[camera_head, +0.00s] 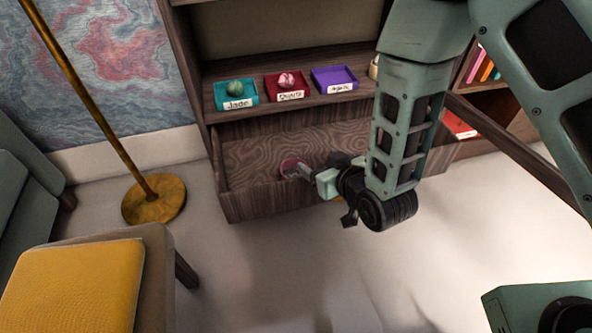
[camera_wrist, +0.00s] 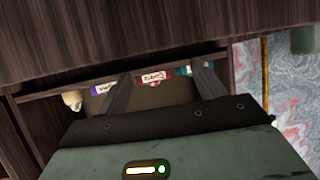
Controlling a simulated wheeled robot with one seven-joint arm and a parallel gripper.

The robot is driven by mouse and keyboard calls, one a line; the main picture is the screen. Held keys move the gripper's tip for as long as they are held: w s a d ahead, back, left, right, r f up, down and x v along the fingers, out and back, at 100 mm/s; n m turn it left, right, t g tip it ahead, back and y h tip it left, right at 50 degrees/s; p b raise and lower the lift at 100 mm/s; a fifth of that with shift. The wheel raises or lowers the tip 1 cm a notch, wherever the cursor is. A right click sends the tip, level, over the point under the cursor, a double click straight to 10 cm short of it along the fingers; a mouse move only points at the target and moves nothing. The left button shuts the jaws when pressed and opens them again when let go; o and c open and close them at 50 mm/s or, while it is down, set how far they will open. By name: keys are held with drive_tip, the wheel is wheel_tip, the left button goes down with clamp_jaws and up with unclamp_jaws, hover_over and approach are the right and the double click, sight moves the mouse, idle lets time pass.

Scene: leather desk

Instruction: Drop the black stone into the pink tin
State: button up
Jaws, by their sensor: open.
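On the shelf above stand a teal Jade tray (camera_head: 236,102) with a green stone, a red Quartz tray (camera_head: 287,94) with a pink stone, and a purple tray (camera_head: 334,86) that looks empty. The drawer's front wall (camera_head: 262,205) is an edge below my gripper.

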drive_tip(key=p+v, duration=0.7)
drive_tip(key=v, duration=0.2)
drive_tip(key=shift+p, duration=0.4)
